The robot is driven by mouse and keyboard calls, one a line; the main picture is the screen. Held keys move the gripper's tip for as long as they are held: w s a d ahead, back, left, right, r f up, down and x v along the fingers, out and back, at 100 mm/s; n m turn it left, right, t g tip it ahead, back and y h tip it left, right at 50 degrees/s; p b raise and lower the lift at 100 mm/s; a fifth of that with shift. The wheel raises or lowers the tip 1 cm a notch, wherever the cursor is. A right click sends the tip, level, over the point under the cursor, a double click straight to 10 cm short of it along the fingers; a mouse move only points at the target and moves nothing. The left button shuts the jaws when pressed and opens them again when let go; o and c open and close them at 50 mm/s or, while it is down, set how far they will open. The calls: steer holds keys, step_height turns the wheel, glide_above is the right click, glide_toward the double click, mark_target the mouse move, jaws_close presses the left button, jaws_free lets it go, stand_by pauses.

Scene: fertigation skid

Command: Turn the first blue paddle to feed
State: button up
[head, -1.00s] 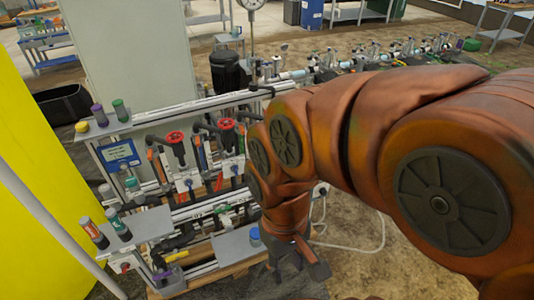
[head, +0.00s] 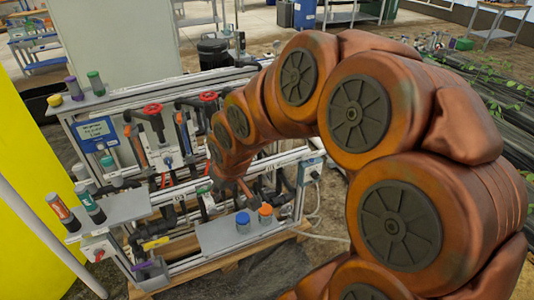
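The skid's pipe rack (head: 200,160) stands left of centre, with two red handwheels, one on the left (head: 153,109) and one on the right (head: 208,97). White valve bodies (head: 170,159) and orange parts (head: 138,146) sit below them. I cannot clearly make out a blue paddle; my arm covers the right part of the rack. My gripper (head: 243,190) points down and left in front of the lower rack, above the front shelf. Its fingers are small and dark, so I cannot tell whether they are open or touching anything.
A grey front shelf (head: 215,237) holds a blue-capped jar (head: 242,222) and an orange-capped jar (head: 265,215). A left shelf (head: 122,207) carries several bottles. A blue sign (head: 96,133) hangs on the rack. A yellow panel (head: 30,170) stands at far left.

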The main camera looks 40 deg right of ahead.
steer(key=w+d+f+m+t+h+b, duration=0.1)
steer(key=w+d+f+t+b, duration=0.5)
steer(key=w+d+f+b, duration=0.45)
steer(key=s+d+m+t+h+b, duration=0.15)
steer(key=d+t+h+b, duration=0.35)
steer(key=d+b, duration=0.95)
steer(key=w+d+t+y+p, duration=0.1)
steer(key=w+d+p, duration=0.2)
steer(key=w+d, duration=0.4)
steer(key=shift+w+r+m, duration=0.15)
steer(key=shift+w+m, duration=0.15)
steer(key=shift+m, duration=0.15)
steer(key=shift+c, duration=0.3)
jaws_close()
